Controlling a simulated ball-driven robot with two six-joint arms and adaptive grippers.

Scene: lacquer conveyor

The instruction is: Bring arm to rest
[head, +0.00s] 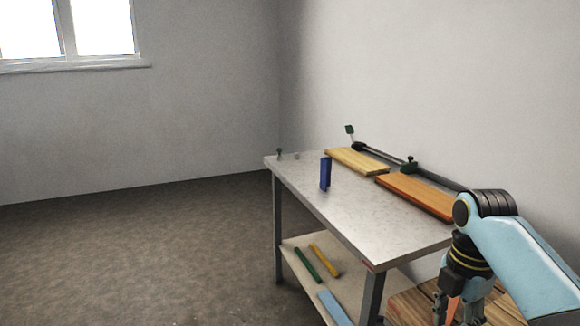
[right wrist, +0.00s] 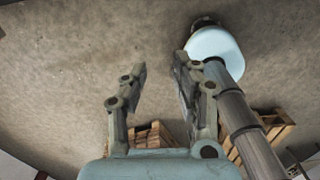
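My right gripper (head: 458,312) hangs pointing down at the lower right of the head view, beside the near end of the metal workbench (head: 348,222). In the right wrist view its two fingers (right wrist: 160,75) stand apart with only bare floor visible between their tips, so it is open and empty. In the head view its fingertips are partly cut off by the bottom edge. An orange strip shows between the fingers there; I cannot tell what it belongs to. My left arm and gripper are not in view.
On the bench stand a dark blue block (head: 325,173), a pale board (head: 357,161) and an orange-brown board (head: 416,194). A dark rail (head: 380,154) runs along the wall side. The lower shelf (head: 296,249) holds several bars. A slatted wooden pallet (head: 405,307) is beneath my right arm. Floor at left is clear.

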